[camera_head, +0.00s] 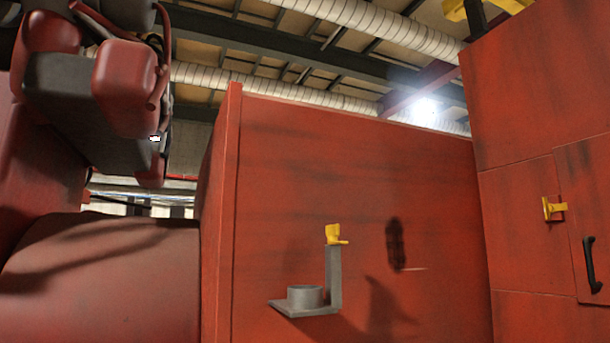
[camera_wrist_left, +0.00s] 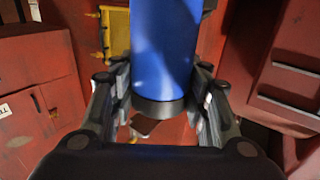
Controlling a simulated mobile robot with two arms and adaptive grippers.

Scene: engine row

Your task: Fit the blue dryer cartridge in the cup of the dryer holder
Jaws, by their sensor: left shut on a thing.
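The dryer holder is a grey bracket (camera_head: 334,280) on the red panel in the head view, with a yellow piece (camera_head: 336,235) on top of its upright. Its round grey cup (camera_head: 305,297) stands on the bracket's plate, and its rim faces up. The blue dryer cartridge (camera_wrist_left: 165,45) shows in the left wrist view, with a dark grey band at its near end. My left gripper (camera_wrist_left: 163,85) is shut on the cartridge, one finger on each side. The cartridge does not show in the head view, and its far end is cut off by the wrist frame. My right gripper is in neither view.
The red panel (camera_head: 300,180) stands behind the holder, with a dark elongated mark right of it. At the right are a red cabinet with a yellow latch (camera_head: 552,208) and a black handle (camera_head: 592,265). The space in front of the cup looks clear.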

